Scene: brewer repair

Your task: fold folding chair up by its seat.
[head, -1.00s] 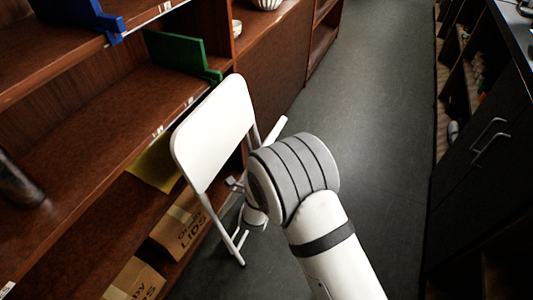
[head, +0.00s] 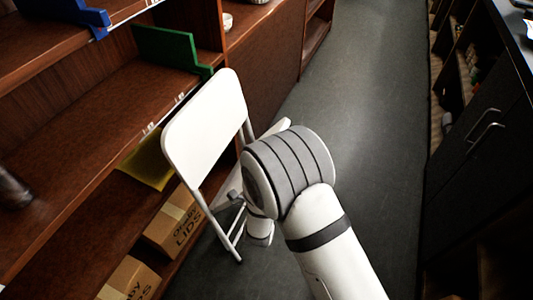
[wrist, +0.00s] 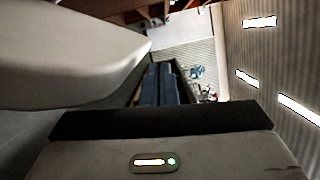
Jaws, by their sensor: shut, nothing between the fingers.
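The white folding chair (head: 203,124) stands by the shelves in the head view, its backrest facing me. Part of its seat (head: 275,126) shows beyond my arm; my arm hides the rest. My gripper (head: 230,201) is low, just behind the backrest and between the chair's legs, partly hidden by the chair and my wrist. In the wrist view the two dark blue fingers (wrist: 158,72) lie side by side, shut and empty. A large pale panel of the chair (wrist: 65,55) fills the upper left, close beside them. Contact cannot be told.
Wooden shelves (head: 90,115) run along the left, with a green bookend (head: 170,47), a yellow sheet (head: 148,160) and cardboard boxes (head: 172,228). A dark cabinet (head: 480,150) stands on the right. The grey floor (head: 365,130) between is clear.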

